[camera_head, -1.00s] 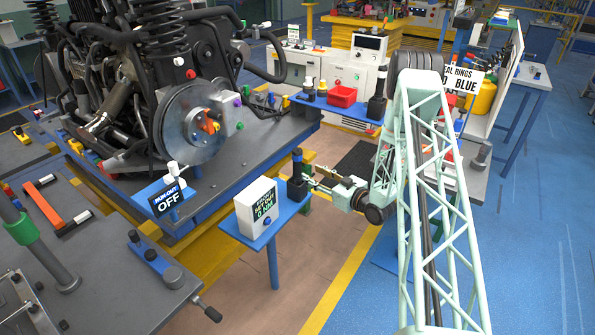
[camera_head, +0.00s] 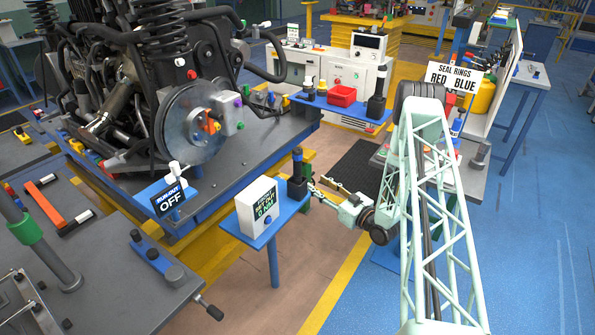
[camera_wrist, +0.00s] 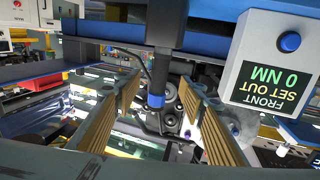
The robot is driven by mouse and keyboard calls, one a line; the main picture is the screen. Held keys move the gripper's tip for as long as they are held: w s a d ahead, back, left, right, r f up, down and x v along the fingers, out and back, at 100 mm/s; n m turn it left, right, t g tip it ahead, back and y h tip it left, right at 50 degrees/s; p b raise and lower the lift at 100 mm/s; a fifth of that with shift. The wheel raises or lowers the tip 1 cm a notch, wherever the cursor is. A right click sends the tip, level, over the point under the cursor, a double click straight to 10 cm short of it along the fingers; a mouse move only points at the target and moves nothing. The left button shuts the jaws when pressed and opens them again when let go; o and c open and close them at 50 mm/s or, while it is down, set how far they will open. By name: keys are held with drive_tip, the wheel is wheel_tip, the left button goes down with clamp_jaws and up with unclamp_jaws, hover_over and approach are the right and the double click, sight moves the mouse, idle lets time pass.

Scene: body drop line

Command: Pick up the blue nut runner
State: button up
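A dark nut runner (camera_head: 298,168) stands upright in a dark holder on a small blue stand. In the wrist view, which shows the scene upside down, the nut runner (camera_wrist: 158,70) has a blue band and hangs between my finger lines. My gripper (camera_head: 322,184) is just right of it in the head view, its fingers pointing toward it. The wrist view shows my gripper (camera_wrist: 158,88) open, with the tan pads wide apart on both sides of the tool and nothing held. I cannot tell the exact gap to the tool.
A white box (camera_head: 257,208) reading "FRONT SET OUT 0 NM" stands beside the holder on the blue stand (camera_head: 262,240). A run-out display (camera_head: 167,198) is further left. A blue shelf (camera_head: 345,109) behind holds a red bin (camera_head: 342,96) and another dark tool (camera_head: 377,98).

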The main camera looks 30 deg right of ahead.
sight(300, 172)
drive_tip(key=x, duration=0.8)
drive_tip(key=shift+w, duration=0.3)
drive_tip(key=shift+a, duration=0.15)
drive_tip(key=shift+b+x, duration=0.35)
drive_tip(key=shift+x, duration=2.2)
drive_tip(key=shift+c, duration=0.3)
drive_tip(key=c, duration=1.1)
